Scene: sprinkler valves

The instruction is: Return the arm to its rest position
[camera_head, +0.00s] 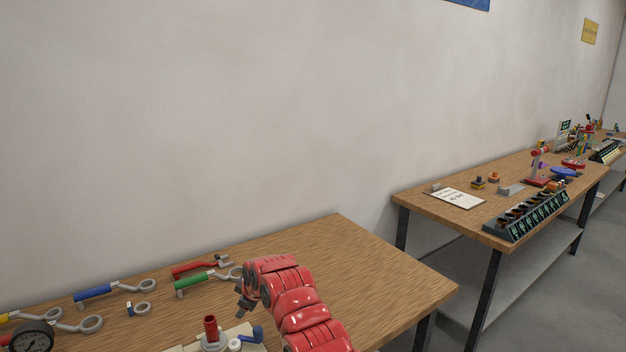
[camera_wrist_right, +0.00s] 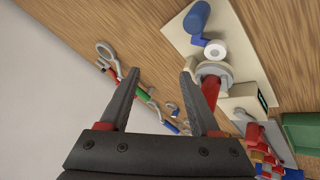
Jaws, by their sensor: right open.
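My right arm (camera_head: 300,310) is red and reaches over the near workbench from the bottom of the head view. My right gripper (camera_head: 244,301) points left above the bench. In the wrist view the right gripper (camera_wrist_right: 157,85) is open, with two dark fingers apart and nothing between them but a view of the bench and tools beyond. A valve fitting with a red upright part (camera_head: 211,330) and a blue handle (camera_head: 257,334) stands on a pale plate below the gripper; the plate also shows in the wrist view (camera_wrist_right: 178,35). My left gripper is not in view.
Wrenches with green (camera_head: 196,280), red (camera_head: 192,270) and blue (camera_head: 94,292) handles lie along the wall side. A gauge (camera_head: 33,338) sits at the lower left. The bench's right end (camera_head: 400,290) is clear. A second bench (camera_head: 462,214) holds several items across a gap.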

